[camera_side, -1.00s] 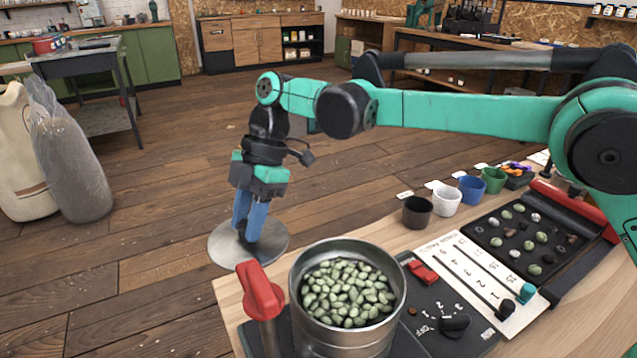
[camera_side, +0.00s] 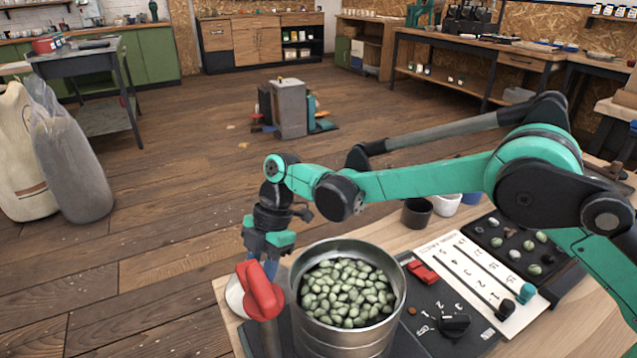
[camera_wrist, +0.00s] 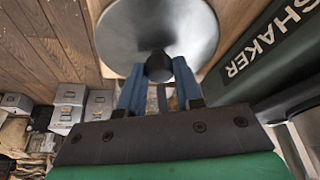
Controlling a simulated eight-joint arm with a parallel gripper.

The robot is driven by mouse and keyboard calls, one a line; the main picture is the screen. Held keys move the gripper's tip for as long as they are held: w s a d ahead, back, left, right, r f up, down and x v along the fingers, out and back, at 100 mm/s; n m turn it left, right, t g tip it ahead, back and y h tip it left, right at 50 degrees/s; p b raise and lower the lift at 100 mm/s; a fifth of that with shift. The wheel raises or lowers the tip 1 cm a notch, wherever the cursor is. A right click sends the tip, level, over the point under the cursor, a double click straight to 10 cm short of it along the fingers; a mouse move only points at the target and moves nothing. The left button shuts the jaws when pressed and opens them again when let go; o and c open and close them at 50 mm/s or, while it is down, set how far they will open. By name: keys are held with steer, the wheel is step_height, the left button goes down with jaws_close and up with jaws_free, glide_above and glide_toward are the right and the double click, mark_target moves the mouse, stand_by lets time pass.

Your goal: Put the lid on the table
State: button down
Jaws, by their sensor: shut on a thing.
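The lid is a round grey metal disc with a dark knob. In the side view only its left edge (camera_side: 235,298) shows, beside the drum at the table's left end. The wrist view shows its broad underside or top face (camera_wrist: 150,28) beyond my fingers. My gripper (camera_side: 266,266) has blue fingers, and in the wrist view they are shut on the lid's knob (camera_wrist: 158,67). The red handle hides part of the lid and fingertips. The lid is at or just above the wooden table (camera_side: 400,240); I cannot tell if they touch.
An open metal drum (camera_side: 342,331) full of green beans stands right of my gripper. A red-topped handle (camera_side: 262,290) stands in front of the lid. A control panel (camera_side: 440,325), cups (camera_side: 416,212) and a bean tray (camera_side: 512,246) lie further right.

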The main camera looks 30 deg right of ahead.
steer(key=shift+f, duration=0.15)
steer(key=c, duration=0.6)
jaws_free()
steer(key=d+r+m+t, duration=0.1)
steer(key=d+r+m, duration=0.2)
steer(key=d+r, duration=0.35)
steer(key=d+r+m+t, duration=0.1)
steer(key=d+r+m, duration=0.2)
steer(key=r, duration=0.6)
steer(key=s+d+f+m+t+h, duration=0.3)
steer(key=s+d+m+t, duration=0.4)
steer(key=s+d+m, duration=0.6)
steer(key=m+h, duration=0.1)
steer(key=m, duration=0.2)
steer(key=shift+s+d+f+m, duration=0.15)
steer(key=shift+s+d+m, duration=0.05)
steer(key=shift+s+m, duration=0.1)
